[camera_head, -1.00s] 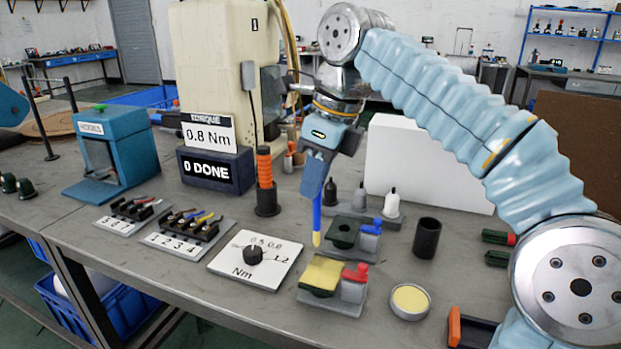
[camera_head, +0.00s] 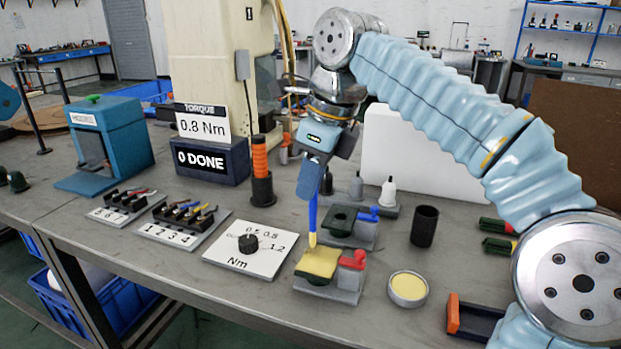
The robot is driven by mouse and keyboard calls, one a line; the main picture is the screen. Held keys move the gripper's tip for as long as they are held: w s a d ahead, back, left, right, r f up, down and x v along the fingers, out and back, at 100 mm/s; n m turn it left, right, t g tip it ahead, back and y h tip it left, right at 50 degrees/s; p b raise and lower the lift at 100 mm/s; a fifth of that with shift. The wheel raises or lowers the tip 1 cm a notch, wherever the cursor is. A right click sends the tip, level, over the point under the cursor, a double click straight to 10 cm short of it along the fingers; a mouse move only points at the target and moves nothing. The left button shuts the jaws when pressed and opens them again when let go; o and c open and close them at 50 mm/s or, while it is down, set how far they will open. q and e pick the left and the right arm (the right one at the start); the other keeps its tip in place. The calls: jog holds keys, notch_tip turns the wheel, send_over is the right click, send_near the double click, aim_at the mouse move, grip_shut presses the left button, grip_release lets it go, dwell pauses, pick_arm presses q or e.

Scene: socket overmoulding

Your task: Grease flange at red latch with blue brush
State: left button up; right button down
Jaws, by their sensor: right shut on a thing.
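My right gripper (camera_head: 316,180) points down and is shut on the blue brush (camera_head: 312,215). The brush is upright, and its yellowish tip is at the back left edge of the yellow-topped flange (camera_head: 319,262); I cannot tell whether it touches. The flange sits on a grey fixture with the red latch (camera_head: 353,259) at its right. Behind it, a dark green flange (camera_head: 342,221) sits on a fixture with a blue latch (camera_head: 369,216). A round tin of yellow grease (camera_head: 408,287) stands right of the red latch. My left gripper is not in view.
A dial board marked Nm (camera_head: 250,247) lies left of the fixtures. A black cup (camera_head: 425,226) stands to the right, an orange-and-black holder (camera_head: 470,318) in front. Small bottles (camera_head: 388,192) and a white box (camera_head: 430,155) stand behind. A torque display (camera_head: 211,160) reads 0 DONE.

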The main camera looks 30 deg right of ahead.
jog(key=shift+f+b, duration=0.35)
jog(key=shift+f, duration=0.15)
dwell(0.3)
